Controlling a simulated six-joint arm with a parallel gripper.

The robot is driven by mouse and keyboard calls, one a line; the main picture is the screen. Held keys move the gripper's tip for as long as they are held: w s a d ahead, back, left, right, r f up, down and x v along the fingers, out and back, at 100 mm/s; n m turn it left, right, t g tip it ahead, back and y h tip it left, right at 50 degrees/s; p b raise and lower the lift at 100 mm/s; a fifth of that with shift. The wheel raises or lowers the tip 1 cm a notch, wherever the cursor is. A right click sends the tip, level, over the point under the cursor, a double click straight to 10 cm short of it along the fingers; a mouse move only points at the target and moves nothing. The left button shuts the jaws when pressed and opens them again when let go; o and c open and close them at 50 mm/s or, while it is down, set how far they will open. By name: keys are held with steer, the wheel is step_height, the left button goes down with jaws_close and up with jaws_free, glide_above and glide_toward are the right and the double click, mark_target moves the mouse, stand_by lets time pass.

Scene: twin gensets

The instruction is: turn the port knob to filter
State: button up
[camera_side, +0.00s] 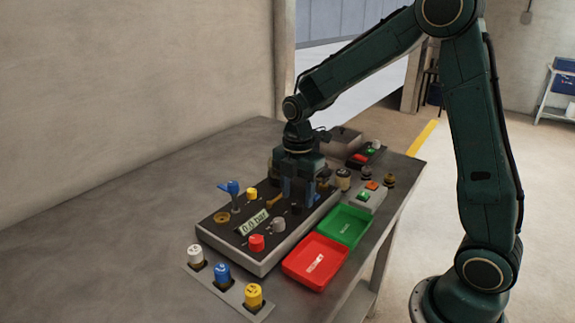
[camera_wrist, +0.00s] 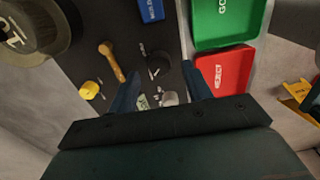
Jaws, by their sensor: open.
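My gripper (camera_side: 300,200) is open and points down over the far half of the dark control panel (camera_side: 215,238). In the wrist view its two fingers (camera_wrist: 160,72) stand apart on either side of a small dark knob (camera_wrist: 157,65), with tiny marks around it that I cannot read. No finger clearly touches this knob. I cannot tell from the lettering which knob is the port knob. A grey knob (camera_wrist: 170,98) sits nearby, also in the side view (camera_side: 278,225). In the side view the gripper hides the dark knob.
A brass lever (camera_wrist: 111,62) and a yellow knob (camera_wrist: 90,89) are left of the fingers in the wrist view. A red knob (camera_side: 256,243) and blue-handled lever (camera_side: 231,188) rise from the panel. Red (camera_side: 303,275) and green (camera_side: 352,212) trays lie beside it.

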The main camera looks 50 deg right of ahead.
steer(key=shift+f, duration=1.15)
steer(key=c, duration=1)
steer(key=shift+o, duration=0.2)
